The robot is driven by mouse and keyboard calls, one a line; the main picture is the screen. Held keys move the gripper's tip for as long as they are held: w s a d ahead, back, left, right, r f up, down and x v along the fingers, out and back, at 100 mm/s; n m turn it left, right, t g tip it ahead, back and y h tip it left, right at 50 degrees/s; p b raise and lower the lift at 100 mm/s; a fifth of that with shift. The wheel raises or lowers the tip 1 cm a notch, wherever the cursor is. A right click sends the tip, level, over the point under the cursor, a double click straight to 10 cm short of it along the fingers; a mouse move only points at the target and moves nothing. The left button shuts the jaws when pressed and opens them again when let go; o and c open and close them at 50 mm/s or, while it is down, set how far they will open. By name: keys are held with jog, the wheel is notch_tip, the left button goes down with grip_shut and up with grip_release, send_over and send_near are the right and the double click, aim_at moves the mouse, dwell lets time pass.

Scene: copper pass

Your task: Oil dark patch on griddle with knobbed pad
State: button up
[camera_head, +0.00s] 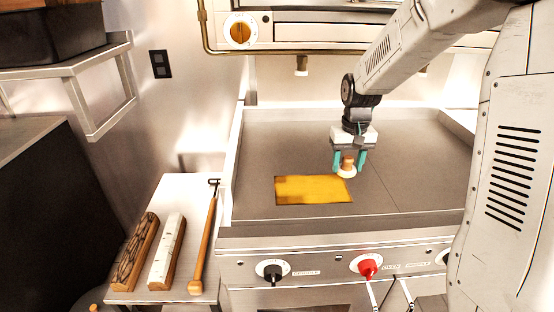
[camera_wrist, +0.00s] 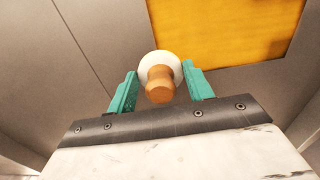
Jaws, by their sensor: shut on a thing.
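My gripper (camera_head: 349,160) has its teal fingers shut on the wooden knob of the knobbed pad (camera_head: 347,172), which has a pale round base. The pad is at the right edge of a yellow, oily-looking rectangle (camera_head: 312,190) on the griddle (camera_head: 270,145). In the wrist view the knobbed pad (camera_wrist: 160,82) sits between the fingers, with the yellow patch (camera_wrist: 225,30) beside it at the upper right. The yellow has a darker strip along its left edge in the head view. I cannot tell whether the pad touches the surface.
A side shelf (camera_head: 185,185) at left holds a dark-patterned block (camera_head: 135,250), a white-topped block (camera_head: 166,250) and a wooden-handled tool (camera_head: 203,245). Knobs, one of them red (camera_head: 368,267), line the griddle's front. Raised walls edge the griddle. Its left and right parts are clear.

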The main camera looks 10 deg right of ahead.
aim_at(349, 158)
jog(key=shift+r, duration=2.4)
